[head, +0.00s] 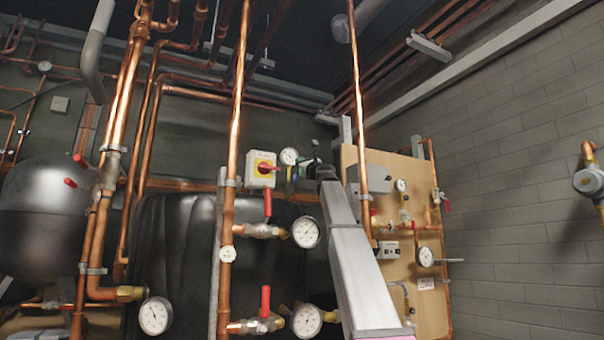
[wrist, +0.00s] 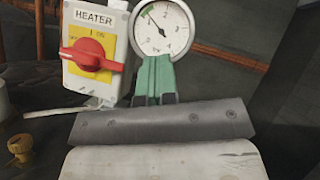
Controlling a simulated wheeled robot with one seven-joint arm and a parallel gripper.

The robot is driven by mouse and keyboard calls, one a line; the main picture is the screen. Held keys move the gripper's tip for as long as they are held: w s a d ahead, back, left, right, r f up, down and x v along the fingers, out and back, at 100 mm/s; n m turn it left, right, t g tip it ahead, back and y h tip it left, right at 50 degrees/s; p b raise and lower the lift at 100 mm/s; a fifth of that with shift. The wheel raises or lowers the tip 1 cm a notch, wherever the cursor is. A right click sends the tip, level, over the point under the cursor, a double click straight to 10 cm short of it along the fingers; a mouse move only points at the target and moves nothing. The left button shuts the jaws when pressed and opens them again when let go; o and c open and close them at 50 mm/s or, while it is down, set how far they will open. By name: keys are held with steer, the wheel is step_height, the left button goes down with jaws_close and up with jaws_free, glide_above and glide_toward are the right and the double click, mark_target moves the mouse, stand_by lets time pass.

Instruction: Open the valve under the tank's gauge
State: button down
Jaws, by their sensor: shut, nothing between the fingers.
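A round white gauge (wrist: 161,27) with a dark needle is near the top middle of the wrist view. The fingers and palm cover the area below the gauge, and I cannot make out a valve there.
A heater switch box (wrist: 92,50) with a red knob is just left of my fingers. A brass fitting (wrist: 20,148) is at lower left. In the head view, red-handled valves (head: 266,230) and copper pipes (head: 233,110) stand before the tank. A wooden panel (head: 420,290) is at right.

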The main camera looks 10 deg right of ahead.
steer(key=s+a+r, duration=0.5)
steer(key=a+r, duration=0.1)
steer(key=a, duration=0.2)
steer(key=shift+s+a, duration=0.35)
steer(key=shift+a, duration=0.05)
